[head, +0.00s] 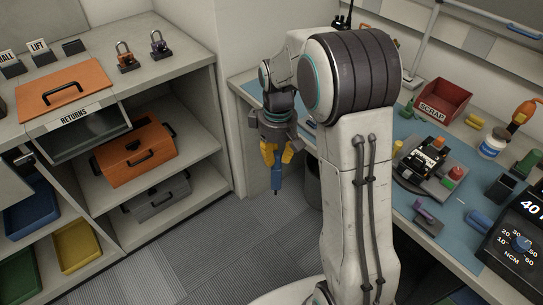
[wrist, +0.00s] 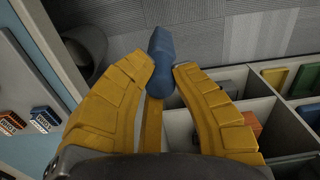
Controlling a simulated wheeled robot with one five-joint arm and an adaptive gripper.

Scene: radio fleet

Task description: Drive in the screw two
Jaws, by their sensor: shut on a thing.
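My gripper (head: 279,153) points down over the gap between the shelf unit and the workbench. Its yellow fingers are shut on a blue-handled tool, which looks like a screwdriver (head: 276,176), with its dark tip hanging down above the floor. The wrist view shows the blue handle (wrist: 160,48) between the yellow fingertips (wrist: 163,70). A dark fixture (head: 408,183) with a device (head: 428,158) on it stands on the blue bench mat. I cannot make out screw two in either view.
The workbench (head: 240,82) is partly hidden behind my arm. It carries a red SCRAP bin (head: 443,101), a white bottle (head: 492,145) and a dial unit (head: 520,242). At left, shelves hold an orange toolbox (head: 136,152) and a grey one (head: 157,197). Grey floor (head: 210,262) is clear between.

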